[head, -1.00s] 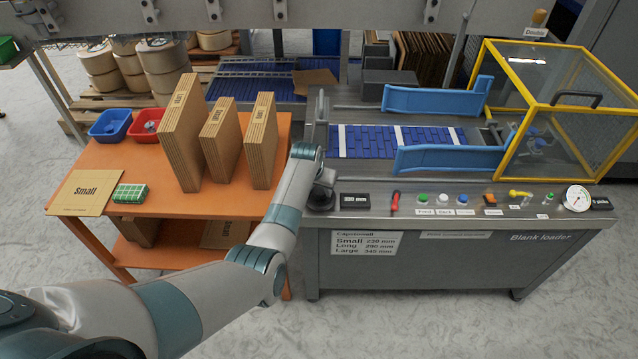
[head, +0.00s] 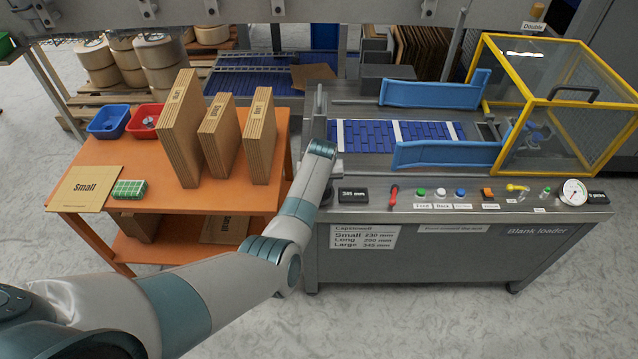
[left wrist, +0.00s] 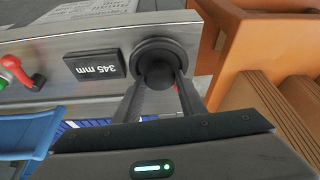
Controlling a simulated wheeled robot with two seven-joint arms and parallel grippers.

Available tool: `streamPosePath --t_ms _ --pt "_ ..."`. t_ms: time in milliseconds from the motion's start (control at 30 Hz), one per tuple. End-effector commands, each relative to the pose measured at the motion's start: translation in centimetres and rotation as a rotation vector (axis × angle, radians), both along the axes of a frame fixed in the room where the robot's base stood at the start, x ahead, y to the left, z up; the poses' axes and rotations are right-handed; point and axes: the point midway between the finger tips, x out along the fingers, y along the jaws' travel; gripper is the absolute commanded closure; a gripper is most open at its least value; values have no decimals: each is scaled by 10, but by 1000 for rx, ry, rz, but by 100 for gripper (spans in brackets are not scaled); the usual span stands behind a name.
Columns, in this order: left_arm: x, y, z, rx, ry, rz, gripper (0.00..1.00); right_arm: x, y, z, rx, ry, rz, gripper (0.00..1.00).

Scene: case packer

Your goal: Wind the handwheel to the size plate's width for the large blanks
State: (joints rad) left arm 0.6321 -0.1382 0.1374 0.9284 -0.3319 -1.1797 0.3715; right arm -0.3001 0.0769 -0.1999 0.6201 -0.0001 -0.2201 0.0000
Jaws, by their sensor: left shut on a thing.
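The black handwheel (left wrist: 158,62) is on the front panel of the blank loader, at its left end. My left gripper (left wrist: 160,88) is shut on the handwheel's hub or knob, one finger on each side. In the head view my left arm hides most of the wheel and the gripper. The width display (left wrist: 95,66) beside the wheel reads 345 mm; it also shows in the head view (head: 353,195). The size plate (head: 364,237) on the loader's front lists Small 230 mm, Long 290 mm and Large 345 mm. My right gripper is out of view.
A red-handled lever (head: 393,197) and several buttons sit right of the display. Blue guide rails (head: 435,93) flank the belt, with a yellow-framed guard (head: 560,100) at right. An orange table (head: 150,195) with upright blanks stands close on the left.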

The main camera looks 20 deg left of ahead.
Motion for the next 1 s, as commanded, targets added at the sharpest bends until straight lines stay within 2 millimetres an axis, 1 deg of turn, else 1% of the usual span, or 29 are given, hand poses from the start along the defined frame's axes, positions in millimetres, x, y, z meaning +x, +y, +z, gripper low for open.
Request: streamPosePath --t_ms 133,167,200,533,700,867,1000 --pt "1 0 1 -1 -1 0 85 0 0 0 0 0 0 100" --pt "1 0 1 -1 -1 0 56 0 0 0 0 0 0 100" --pt "1 0 1 -1 -1 0 46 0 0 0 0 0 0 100" --pt "0 0 1 -1 0 -1 45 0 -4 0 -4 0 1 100" --pt "-1 -1 4 0 0 -1 45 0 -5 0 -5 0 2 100" --pt "-4 -2 12 -1 -1 0 45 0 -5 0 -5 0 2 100" --pt "-9 -4 26 0 -2 0 45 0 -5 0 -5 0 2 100"
